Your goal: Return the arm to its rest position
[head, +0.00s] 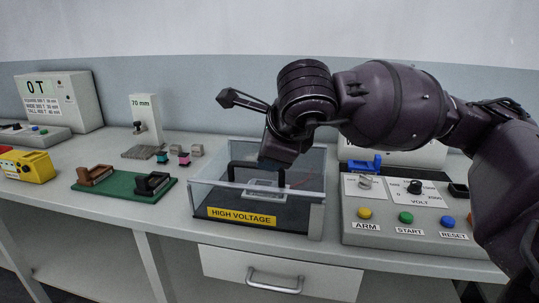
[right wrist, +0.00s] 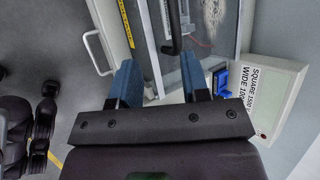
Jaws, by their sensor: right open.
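My right arm comes in from the right in the head view. Its gripper (head: 270,163) hangs in front of the clear high-voltage box (head: 205,197), hiding part of its top. The right wrist view shows the two blue fingers (right wrist: 160,78) apart, with nothing held between them. The box's black handle (head: 232,172) shows just left of the gripper; it also shows beyond the fingers in the right wrist view (right wrist: 173,28). I cannot tell whether the gripper touches the box. My left gripper is in neither view.
A control panel (head: 385,226) with coloured buttons stands right of the box, beneath my arm. A green mat (head: 122,190) with brown and black holders, several small blocks, a 70 mm gauge (head: 145,115) and a yellow device (head: 28,166) lie left. A drawer handle (head: 275,284) sticks out below.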

